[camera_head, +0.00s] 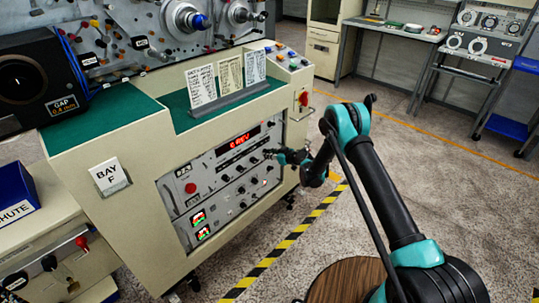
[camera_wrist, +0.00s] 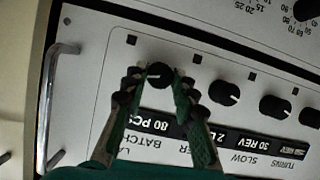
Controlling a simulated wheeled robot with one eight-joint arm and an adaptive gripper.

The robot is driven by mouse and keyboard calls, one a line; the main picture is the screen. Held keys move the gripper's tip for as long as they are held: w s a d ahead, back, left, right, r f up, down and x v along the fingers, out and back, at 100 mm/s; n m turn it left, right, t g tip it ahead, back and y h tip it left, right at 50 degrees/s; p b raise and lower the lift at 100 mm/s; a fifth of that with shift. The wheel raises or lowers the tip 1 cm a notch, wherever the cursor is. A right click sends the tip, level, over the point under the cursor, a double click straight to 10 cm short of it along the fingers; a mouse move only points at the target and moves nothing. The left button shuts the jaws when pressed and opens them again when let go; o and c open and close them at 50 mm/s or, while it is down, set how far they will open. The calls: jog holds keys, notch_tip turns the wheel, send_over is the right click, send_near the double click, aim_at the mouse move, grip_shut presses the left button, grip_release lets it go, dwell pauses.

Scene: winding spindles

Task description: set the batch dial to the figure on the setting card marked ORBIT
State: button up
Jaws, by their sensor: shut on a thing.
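The batch dial (camera_wrist: 159,74) is a black knob with a white pointer line in the wrist view, which shows the panel upside down. A black window beside it reads 80 PCS (camera_wrist: 153,124), with the word BATCH near it. My gripper (camera_wrist: 160,78) has its fingers on both sides of this knob, shut on it. In the head view my gripper (camera_head: 274,154) is at the right part of the control panel (camera_head: 178,206).
More black knobs (camera_wrist: 224,93) (camera_wrist: 273,107) sit in a row beside the dial, close to my fingers. A metal handle (camera_wrist: 56,98) stands at the panel's edge. A red lit display (camera_head: 240,141) is on the panel.

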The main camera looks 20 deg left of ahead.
jog(key=shift+n, duration=0.3)
grip_shut()
jog(key=n+t, duration=0.1)
jog(key=n, duration=0.1)
jog(key=n+t, duration=0.2)
jog(key=n, duration=0.1)
jog(key=n+t, duration=0.2)
jog(key=n, duration=0.1)
jog(key=shift+s+a+f+h, duration=0.15)
jog(key=shift+s+f+h, duration=0.1)
jog(key=shift+s+h, duration=0.1)
jog(key=shift+n, duration=0.3)
jog(key=o, duration=1.1)
grip_release()
jog(key=shift+t, duration=0.3)
notch_tip(320, 180, up, 10)
